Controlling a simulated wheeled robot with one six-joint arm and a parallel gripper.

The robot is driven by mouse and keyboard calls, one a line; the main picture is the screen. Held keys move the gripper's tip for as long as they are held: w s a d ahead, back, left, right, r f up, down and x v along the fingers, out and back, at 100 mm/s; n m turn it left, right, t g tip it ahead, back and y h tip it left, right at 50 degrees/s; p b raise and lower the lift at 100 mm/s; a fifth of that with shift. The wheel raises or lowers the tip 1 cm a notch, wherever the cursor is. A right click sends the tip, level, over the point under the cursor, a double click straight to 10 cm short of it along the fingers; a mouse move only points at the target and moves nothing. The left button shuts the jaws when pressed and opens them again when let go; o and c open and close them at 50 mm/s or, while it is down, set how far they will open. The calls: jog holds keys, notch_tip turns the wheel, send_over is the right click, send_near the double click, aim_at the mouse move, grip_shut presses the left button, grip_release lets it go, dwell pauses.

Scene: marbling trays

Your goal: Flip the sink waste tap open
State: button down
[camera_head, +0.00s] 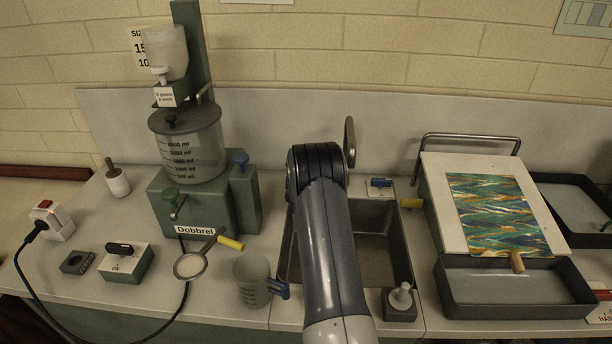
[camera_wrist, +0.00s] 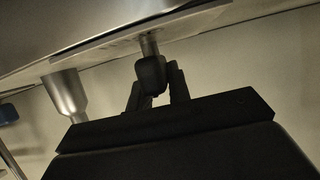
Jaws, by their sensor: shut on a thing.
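The grey sink basin (camera_head: 382,245) is set in the worktop at the middle of the head view, and my arm crosses in front of it. My gripper is hidden in the head view. In the wrist view my gripper (camera_wrist: 156,88) is shut on a dark, rounded handle (camera_wrist: 150,68) on a short metal stem. This looks like the waste tap, under a pale overhanging surface. Its turned position is unclear. A metal funnel-shaped fitting (camera_wrist: 64,95) hangs to its left.
A grey measuring jug (camera_head: 252,283) stands left of the sink, with a strainer (camera_head: 190,265) nearby. A small grey block with a white knob (camera_head: 401,297) sits at the sink's right front corner. Trays (camera_head: 450,300) fill the right side.

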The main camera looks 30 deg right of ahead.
jog(key=c, duration=1.3)
grip_release()
jog(key=shift+a, duration=0.1)
jog(key=shift+s, duration=0.1)
jog(key=b+v, duration=0.2)
jog(key=v, duration=0.8)
jog(key=shift+s+a+r+b, duration=0.2)
jog(key=shift+r+b, duration=0.05)
jog(key=shift+b, duration=0.1)
jog(key=shift+w+d, duration=0.1)
jog(key=shift+p+x, duration=1.25)
jog(key=shift+x, duration=4.05)
jog(key=shift+f, duration=0.15)
